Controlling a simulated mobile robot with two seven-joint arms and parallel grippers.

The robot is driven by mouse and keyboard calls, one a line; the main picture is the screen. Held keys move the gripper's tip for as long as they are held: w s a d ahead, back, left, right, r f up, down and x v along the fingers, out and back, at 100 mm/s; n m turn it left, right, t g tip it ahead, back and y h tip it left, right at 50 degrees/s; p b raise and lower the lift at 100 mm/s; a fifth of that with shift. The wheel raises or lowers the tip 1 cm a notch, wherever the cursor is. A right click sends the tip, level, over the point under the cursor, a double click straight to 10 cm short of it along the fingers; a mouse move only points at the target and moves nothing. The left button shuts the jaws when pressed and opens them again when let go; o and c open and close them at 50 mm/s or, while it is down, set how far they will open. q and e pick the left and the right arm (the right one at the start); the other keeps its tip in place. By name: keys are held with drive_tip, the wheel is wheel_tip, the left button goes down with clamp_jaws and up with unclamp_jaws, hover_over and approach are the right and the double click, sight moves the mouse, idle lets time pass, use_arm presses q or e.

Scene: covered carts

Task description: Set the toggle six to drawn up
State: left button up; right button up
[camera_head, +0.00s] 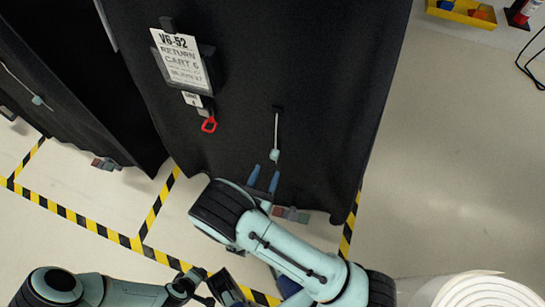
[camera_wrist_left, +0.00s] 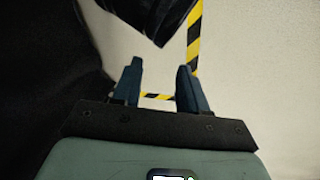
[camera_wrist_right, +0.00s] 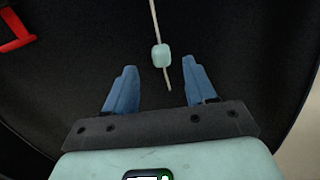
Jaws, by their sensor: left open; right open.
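The toggle six (camera_head: 274,155) is a small pale teal bead on a thin light cord. The cord hangs down the front of the black-covered cart (camera_head: 300,60) labelled "RETURN CART 6" (camera_head: 181,60). In the right wrist view the bead (camera_wrist_right: 161,56) sits partway along the cord, with a short tail below it. My right gripper (camera_head: 264,175) is open just below the bead, its blue fingers pointing at the cover. In its wrist view the fingers stand either side of the cord's tail. My left gripper (camera_wrist_left: 160,70) is open and empty, low near the floor.
A red loop (camera_head: 209,125) hangs below the label, left of the cord. Another covered cart with its own toggle (camera_head: 38,100) stands at the left. Yellow-black tape (camera_head: 70,215) marks the floor.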

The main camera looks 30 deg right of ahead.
sight(273, 157)
drive_tip(key=b+x, duration=0.1)
drive_tip(key=x, duration=0.6)
use_arm(q)
drive_tip(key=shift+w+a+f+t, duration=0.15)
drive_tip(key=shift+w+a+f, duration=0.1)
drive_tip(key=shift+w, duration=0.2)
drive_tip(key=shift+w+a+f+t, duration=0.15)
drive_tip(key=shift+w+a+f, duration=0.1)
drive_tip(key=shift+w, duration=0.15)
